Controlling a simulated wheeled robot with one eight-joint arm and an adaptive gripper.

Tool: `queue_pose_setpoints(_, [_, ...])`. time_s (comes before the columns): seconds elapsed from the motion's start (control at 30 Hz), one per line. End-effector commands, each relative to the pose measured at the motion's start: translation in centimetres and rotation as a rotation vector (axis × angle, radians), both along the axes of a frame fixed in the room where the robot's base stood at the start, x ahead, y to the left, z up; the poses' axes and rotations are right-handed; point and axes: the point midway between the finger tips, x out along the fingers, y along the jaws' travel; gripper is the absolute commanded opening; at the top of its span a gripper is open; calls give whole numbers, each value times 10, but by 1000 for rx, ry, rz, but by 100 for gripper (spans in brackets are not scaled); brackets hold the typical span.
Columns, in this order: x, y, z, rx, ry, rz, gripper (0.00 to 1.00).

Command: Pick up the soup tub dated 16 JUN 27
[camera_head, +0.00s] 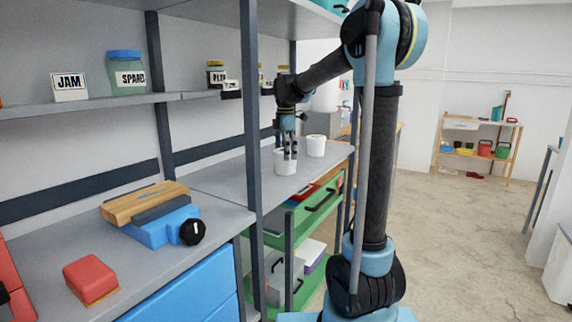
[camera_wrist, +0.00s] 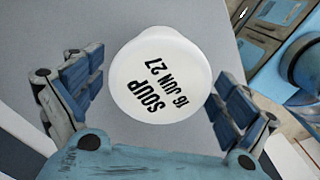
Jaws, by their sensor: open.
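The soup tub (camera_wrist: 165,70) is white and round, and its lid reads "SOUP 16 JUN 27" in the wrist view. It stands on the grey shelf, and in the head view the white tub (camera_head: 285,167) is under my gripper (camera_head: 288,152). In the wrist view my gripper (camera_wrist: 155,100) is open, with one blue-padded finger on each side of the tub and a gap to both. The fingers do not appear to touch it. A second white tub (camera_head: 316,146) stands behind and to the right; its label cannot be read.
A grey upright post (camera_head: 251,110) stands left of my gripper. An upper shelf (camera_head: 120,100) holds a jar (camera_head: 126,75) and a JAM sign (camera_head: 69,86). Green drawers (camera_head: 300,235) sit below the tubs. The shelf (camera_head: 225,178) left of the tub is bare.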

Motion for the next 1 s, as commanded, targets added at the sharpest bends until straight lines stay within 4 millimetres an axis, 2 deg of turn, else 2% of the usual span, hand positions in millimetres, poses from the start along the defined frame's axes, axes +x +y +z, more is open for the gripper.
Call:
queue_pose_setpoints(0.3, [0, 0, -39, 0, 0, 0, 95])
queue_pose_setpoints(0.63, [0, 0, -45, -1, -1, 0, 95])
queue_pose_setpoints(0.9, [0, 0, -44, -1, 0, 0, 36])
queue_pose_setpoints(1.0, [0, 0, -45, -1, 0, 0, 36])
